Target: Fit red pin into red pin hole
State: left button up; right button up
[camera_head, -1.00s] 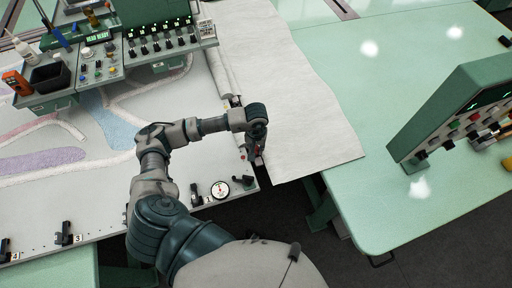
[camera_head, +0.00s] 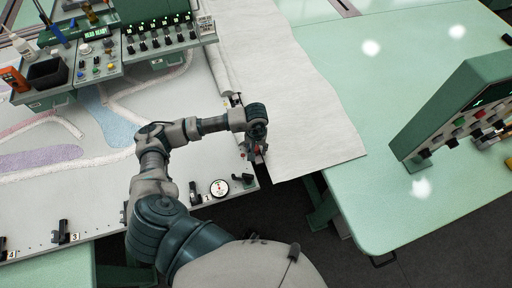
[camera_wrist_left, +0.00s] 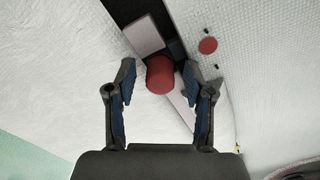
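A red pin (camera_wrist_left: 160,75) with a round end shows in the left wrist view, between the fingertips of my left gripper (camera_wrist_left: 158,82). The fingers are apart, with a visible gap on each side of the pin. In the head view the left gripper (camera_head: 258,150) points down at the table's right edge, beside the white cloth, and its wrist hides most of it. A flat red round spot (camera_wrist_left: 208,46) with small dark dots near it lies on the white surface right of the pin; I cannot tell whether it is the red pin hole. My right gripper is not in view.
A white cloth sheet (camera_head: 290,95) lies right of the gripper, over the gap to a green table (camera_head: 430,50). A round dial (camera_head: 219,188) and black clamps stand on the front edge. A control console (camera_head: 160,40) is at the back left, another panel (camera_head: 455,110) at right.

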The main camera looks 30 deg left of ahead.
pick_arm(q)
notch_tip(320, 180, up, 12)
dwell(0.6)
jog(key=shift+f, duration=0.1)
